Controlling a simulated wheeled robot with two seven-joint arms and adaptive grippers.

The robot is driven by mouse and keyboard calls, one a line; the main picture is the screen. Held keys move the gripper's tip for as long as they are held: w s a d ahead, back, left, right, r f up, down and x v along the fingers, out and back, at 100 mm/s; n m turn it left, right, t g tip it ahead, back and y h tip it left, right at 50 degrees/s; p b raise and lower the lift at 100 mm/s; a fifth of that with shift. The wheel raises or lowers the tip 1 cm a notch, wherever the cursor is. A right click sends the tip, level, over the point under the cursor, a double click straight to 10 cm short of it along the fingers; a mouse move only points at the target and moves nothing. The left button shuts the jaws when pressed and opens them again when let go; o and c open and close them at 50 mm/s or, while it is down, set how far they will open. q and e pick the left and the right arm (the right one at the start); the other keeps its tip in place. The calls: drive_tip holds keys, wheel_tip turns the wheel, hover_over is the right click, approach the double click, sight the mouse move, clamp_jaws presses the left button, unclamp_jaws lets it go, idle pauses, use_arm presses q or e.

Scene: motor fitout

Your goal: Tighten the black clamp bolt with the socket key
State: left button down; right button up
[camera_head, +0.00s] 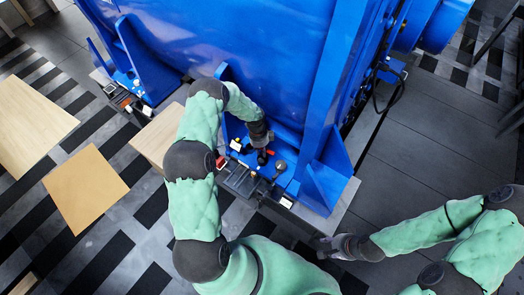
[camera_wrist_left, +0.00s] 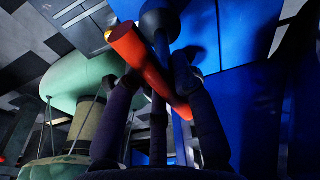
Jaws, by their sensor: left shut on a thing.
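The socket key has a red-orange handle (camera_wrist_left: 135,52) and a grey shaft (camera_wrist_left: 160,70), seen in the left wrist view. My left gripper (camera_wrist_left: 160,110) is shut on it, with dark fingers on both sides. The shaft runs to a dark round end (camera_wrist_left: 165,18) by the blue metal. In the head view my left gripper (camera_head: 265,152) is low over the blue motor's foot (camera_head: 290,180), and a bit of red shows at it. I cannot make out the black clamp bolt for certain; the gripper may hide it. My right gripper (camera_head: 332,246) is apart at the lower middle, its fingers unclear.
The large blue motor (camera_head: 260,50) fills the upper middle. A dark clamp block (camera_head: 240,180) with small parts lies left of the foot. Another foot with fittings (camera_head: 130,95) stands at upper left. Wooden boards (camera_head: 85,188) lie at left.

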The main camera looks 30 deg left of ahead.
use_arm(q)
drive_tip(key=shift+a+m+b, duration=0.1)
drive_tip(key=shift+m+b, duration=0.25)
drive_tip(key=shift+m, duration=1.05)
drive_tip(key=shift+n, duration=0.3)
drive_tip(key=shift+r, duration=0.15)
drive_tip(key=shift+r+p, duration=2.35)
drive_tip(key=shift+r, duration=1.35)
